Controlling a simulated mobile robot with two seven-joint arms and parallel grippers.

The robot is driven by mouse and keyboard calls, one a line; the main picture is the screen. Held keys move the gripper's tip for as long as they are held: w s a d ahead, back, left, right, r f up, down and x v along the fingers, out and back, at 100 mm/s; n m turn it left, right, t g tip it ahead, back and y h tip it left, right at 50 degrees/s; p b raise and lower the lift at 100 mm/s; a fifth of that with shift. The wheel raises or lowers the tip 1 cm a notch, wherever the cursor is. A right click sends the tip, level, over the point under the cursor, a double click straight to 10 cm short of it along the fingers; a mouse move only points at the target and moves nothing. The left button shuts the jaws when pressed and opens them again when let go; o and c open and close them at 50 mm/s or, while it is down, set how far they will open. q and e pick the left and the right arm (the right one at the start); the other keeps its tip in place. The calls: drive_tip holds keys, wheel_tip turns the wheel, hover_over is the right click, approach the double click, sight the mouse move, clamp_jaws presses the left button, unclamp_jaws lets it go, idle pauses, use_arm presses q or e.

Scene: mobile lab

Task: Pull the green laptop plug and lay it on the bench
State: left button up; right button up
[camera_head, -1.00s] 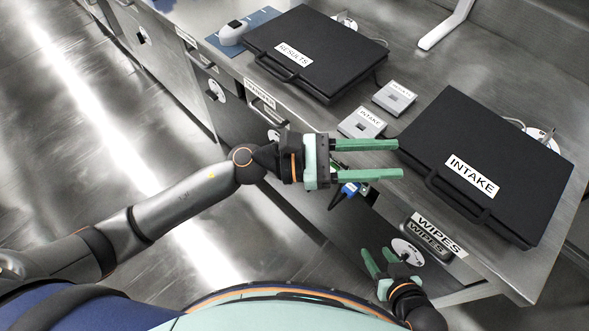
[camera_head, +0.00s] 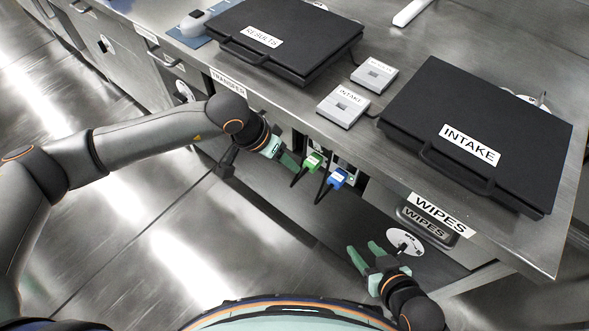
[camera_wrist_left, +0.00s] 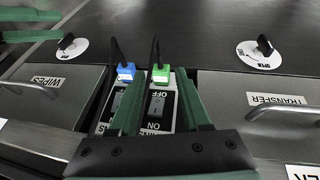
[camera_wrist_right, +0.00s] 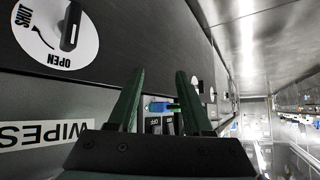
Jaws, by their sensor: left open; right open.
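The green plug (camera_head: 311,162) sits in the panel under the bench's front edge, with a black cable hanging from it. It also shows in the left wrist view (camera_wrist_left: 161,73), beyond and between my left fingers. The blue plug (camera_head: 337,178) is beside it, to the right in the head view. My left gripper (camera_head: 287,160) is open, close to the green plug and pointing at the panel; I see no contact. My right gripper (camera_head: 364,256) is open and empty, low in front of the bench. The steel bench (camera_head: 395,80) carries two black cases.
The RESULTS case (camera_head: 300,35) and the INTAKE case (camera_head: 490,130) lie on the bench. Two small grey boxes, one labelled INTAKE (camera_head: 343,108), sit between them. Switches (camera_wrist_left: 157,103) lie near the plugs. TRANSFER and WIPES (camera_head: 425,222) drawers flank the panel.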

sight(300, 175)
use_arm(q)
drive_tip(key=x, duration=0.6)
drive_tip(key=shift+d+f+b, duration=0.1)
drive_tip(key=shift+f+b, duration=0.05)
drive_tip(key=shift+b, duration=0.25)
drive_tip(key=shift+w+d+f, duration=0.15)
drive_tip(key=shift+d+f, duration=0.05)
drive_tip(key=shift+f, duration=0.45)
drive_tip(key=shift+c, duration=0.6)
drive_tip(key=c, duration=0.6)
clamp_jaws()
use_arm(e)
drive_tip(key=shift+w+d+r+t, duration=0.2)
drive_tip(key=shift+w+r+t, duration=0.3)
drive_tip(key=shift+w, duration=0.25)
drive_tip(key=shift+s, duration=0.15)
use_arm(q)
drive_tip(key=shift+s+a, duration=0.15)
drive_tip(key=shift+s, duration=0.1)
